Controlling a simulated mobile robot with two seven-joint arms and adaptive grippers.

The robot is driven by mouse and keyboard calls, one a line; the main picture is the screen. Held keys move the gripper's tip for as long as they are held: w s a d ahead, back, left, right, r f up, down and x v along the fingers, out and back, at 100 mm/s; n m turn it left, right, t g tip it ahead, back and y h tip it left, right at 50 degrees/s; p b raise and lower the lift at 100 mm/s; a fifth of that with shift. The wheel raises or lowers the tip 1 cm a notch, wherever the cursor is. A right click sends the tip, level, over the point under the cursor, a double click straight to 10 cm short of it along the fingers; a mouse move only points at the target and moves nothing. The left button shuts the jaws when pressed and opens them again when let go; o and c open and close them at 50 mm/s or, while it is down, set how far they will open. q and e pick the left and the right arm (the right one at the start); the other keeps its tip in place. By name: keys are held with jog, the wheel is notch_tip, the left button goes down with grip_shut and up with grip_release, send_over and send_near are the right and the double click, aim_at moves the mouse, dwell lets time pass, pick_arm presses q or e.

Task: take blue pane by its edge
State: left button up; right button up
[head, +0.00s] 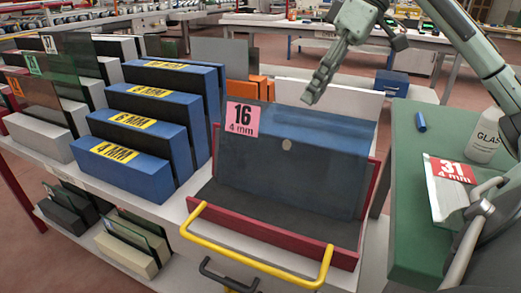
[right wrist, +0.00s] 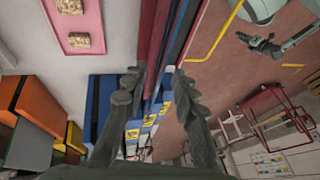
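The blue pane (head: 290,160) is a see-through blue-grey sheet with a pink "16 4 mm" label (head: 242,117). It leans back in a red-rimmed tray (head: 265,232) with a dark floor, in the middle of the head view. My right gripper (head: 311,98) reaches down from the upper right, with its fingertips near the pane's top edge. I cannot tell whether they touch it. The right wrist view shows its two fingers (right wrist: 157,85) spread apart, with no pane clearly seen between them.
Blue stepped blocks (head: 125,168) with yellow labels stand left of the tray. A yellow handle (head: 255,240) crosses the tray's front. On the right, a green surface (head: 408,165) holds a white bottle (head: 484,135), a small blue piece (head: 420,122) and a "31 4 mm" label (head: 452,171).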

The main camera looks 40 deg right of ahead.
aim_at(291, 119)
jog(key=x, duration=0.8)
jog(key=shift+w+a+r, duration=0.2)
jog(key=shift+a+r, duration=0.05)
jog(key=shift+a, duration=0.1)
grip_shut()
jog(key=shift+r, duration=0.1)
